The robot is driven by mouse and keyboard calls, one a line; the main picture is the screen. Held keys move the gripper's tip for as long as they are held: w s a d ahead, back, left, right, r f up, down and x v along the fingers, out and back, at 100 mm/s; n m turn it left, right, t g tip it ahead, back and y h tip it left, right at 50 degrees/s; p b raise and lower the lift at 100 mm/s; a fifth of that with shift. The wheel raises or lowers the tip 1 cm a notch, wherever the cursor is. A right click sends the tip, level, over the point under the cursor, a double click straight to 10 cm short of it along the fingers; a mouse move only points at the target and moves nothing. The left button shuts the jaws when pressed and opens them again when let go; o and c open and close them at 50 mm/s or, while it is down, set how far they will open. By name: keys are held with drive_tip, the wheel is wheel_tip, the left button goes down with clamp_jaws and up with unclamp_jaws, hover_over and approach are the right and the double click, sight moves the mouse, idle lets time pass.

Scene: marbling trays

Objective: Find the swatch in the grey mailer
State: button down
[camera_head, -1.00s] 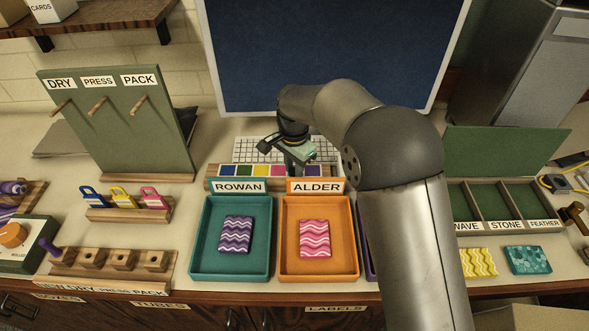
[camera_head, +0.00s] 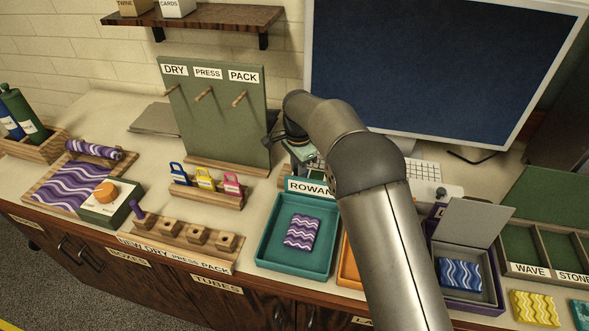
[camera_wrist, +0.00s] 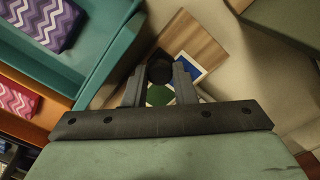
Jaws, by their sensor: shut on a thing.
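A grey open-lidded box, apparently the grey mailer (camera_head: 478,220), sits in a purple tray (camera_head: 484,303) right of my arm. A blue swatch with white waves (camera_head: 460,273) lies inside it, in plain view. My gripper (camera_head: 305,157) is behind the teal ROWAN tray, far left of the box. In the wrist view my gripper (camera_wrist: 160,84) is shut on a small dark round-ended thing (camera_wrist: 160,68) that I cannot identify.
The teal tray (camera_head: 266,243) holds a purple swatch (camera_head: 303,231). The orange tray (camera_head: 350,266) is mostly behind my arm. A peg board (camera_head: 230,125) stands left of my gripper, the monitor (camera_head: 430,75) behind. A yellow swatch (camera_head: 535,308) lies at right.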

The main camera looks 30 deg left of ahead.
drive_tip(key=shift+a+r, duration=0.15)
drive_tip(key=shift+a, duration=0.05)
drive_tip(key=c, duration=1.2)
unclamp_jaws()
drive_tip(key=shift+a, duration=0.1)
wheel_tip(320, 180, up, 17)
drive_tip(key=shift+r+b, duration=0.15)
drive_tip(key=shift+b, duration=0.4)
